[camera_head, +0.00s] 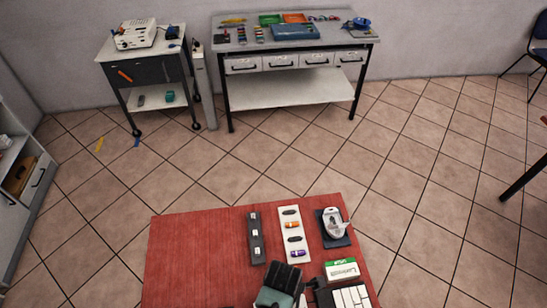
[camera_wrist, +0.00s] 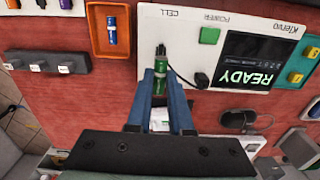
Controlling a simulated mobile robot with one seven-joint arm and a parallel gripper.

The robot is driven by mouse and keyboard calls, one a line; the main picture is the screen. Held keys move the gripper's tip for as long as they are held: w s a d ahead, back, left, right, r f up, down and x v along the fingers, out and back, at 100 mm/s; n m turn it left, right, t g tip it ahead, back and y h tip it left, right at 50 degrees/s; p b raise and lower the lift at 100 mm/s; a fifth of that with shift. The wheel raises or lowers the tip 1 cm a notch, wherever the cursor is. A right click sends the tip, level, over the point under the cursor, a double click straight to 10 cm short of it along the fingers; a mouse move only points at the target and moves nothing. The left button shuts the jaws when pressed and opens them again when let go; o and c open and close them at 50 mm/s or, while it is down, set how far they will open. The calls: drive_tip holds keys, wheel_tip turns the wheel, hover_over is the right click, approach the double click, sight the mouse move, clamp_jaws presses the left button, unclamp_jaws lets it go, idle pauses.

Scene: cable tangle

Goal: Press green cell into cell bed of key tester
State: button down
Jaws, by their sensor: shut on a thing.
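The green cell (camera_wrist: 160,80) is between the two blue fingers of my gripper (camera_wrist: 160,92) in the wrist view, and the gripper is shut on it. The key tester (camera_wrist: 190,60) is a white panel marked CELL and POWER, with a dark screen (camera_wrist: 255,65) reading READY. The cell's far end points at a dark fitting (camera_wrist: 161,50) below the CELL label. I cannot tell whether the cell touches it or sits in the bed. In the head view my gripper (camera_head: 280,290) is at the mat's near edge and the cell is hidden.
An orange tray (camera_wrist: 92,40) with a blue cell (camera_wrist: 112,30) lies left of the tester. A black cable (camera_wrist: 190,78) runs beside the fingers. A dark strip (camera_head: 256,240) and a white strip (camera_head: 292,222) lie on the red mat (camera_head: 190,255). The mat's left side is clear.

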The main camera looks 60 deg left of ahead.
drive_tip(key=shift+s+a+f, duration=0.1)
drive_tip(key=shift+s+f, duration=0.15)
drive_tip(key=shift+s, duration=0.05)
wheel_tip(320, 180, down, 4)
drive_tip(key=b, duration=0.4)
drive_tip(key=shift+b, duration=0.4)
drive_tip(key=shift+w+f+b, duration=0.1)
drive_tip(key=shift+f+b, duration=0.35)
drive_tip(key=shift+f, duration=0.35)
drive_tip(key=shift+w+f, duration=0.1)
drive_tip(key=shift+f, duration=0.4)
idle(1.1)
drive_tip(key=c, duration=1.1)
unclamp_jaws()
drive_tip(key=shift+r, duration=0.25)
